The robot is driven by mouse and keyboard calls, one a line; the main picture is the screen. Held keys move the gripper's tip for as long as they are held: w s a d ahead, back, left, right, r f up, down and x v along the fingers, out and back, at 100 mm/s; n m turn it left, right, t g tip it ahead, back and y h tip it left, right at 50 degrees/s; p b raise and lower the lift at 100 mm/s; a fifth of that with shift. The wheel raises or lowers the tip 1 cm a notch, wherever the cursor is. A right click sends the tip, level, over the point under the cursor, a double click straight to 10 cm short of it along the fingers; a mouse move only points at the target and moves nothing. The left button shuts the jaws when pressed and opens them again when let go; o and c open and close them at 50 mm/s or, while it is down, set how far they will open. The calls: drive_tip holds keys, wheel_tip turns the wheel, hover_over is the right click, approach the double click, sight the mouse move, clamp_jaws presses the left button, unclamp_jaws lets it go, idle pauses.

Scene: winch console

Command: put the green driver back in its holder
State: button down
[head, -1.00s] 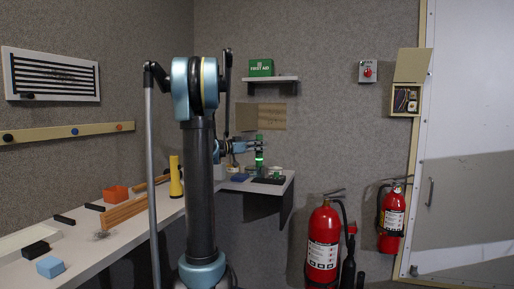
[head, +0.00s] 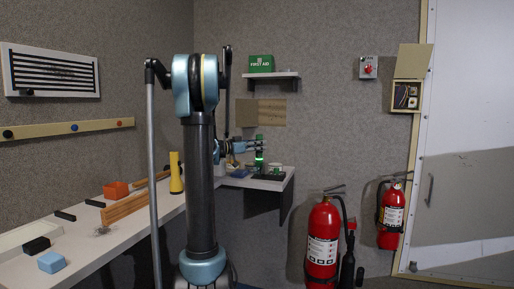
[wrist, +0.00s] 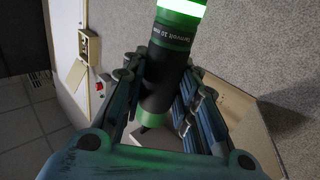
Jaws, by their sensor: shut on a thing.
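The green driver (head: 259,152) is upright over the far end of the bench, with a glowing green band around it. In the wrist view the driver (wrist: 166,72) shows a black and green body with white lettering and a bright ring. My gripper (wrist: 158,82) is shut on it, with a finger on each side; in the head view my gripper (head: 258,147) reaches it from the left. A low dark base (head: 268,178) lies on the bench just under the driver. I cannot tell whether this is the holder, or whether the driver touches it.
A blue block (head: 238,173) and small cups stand left of the driver on the bench (head: 125,228). A shelf (head: 270,75) with a first-aid box hangs above.

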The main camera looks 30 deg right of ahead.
drive_tip(key=shift+f, duration=0.5)
drive_tip(key=c, duration=1.2)
unclamp_jaws()
drive_tip(key=a, duration=0.7)
drive_tip(key=shift+w+a+f, duration=0.1)
drive_tip(key=shift+w+a, duration=0.1)
drive_tip(key=shift+a, duration=0.1)
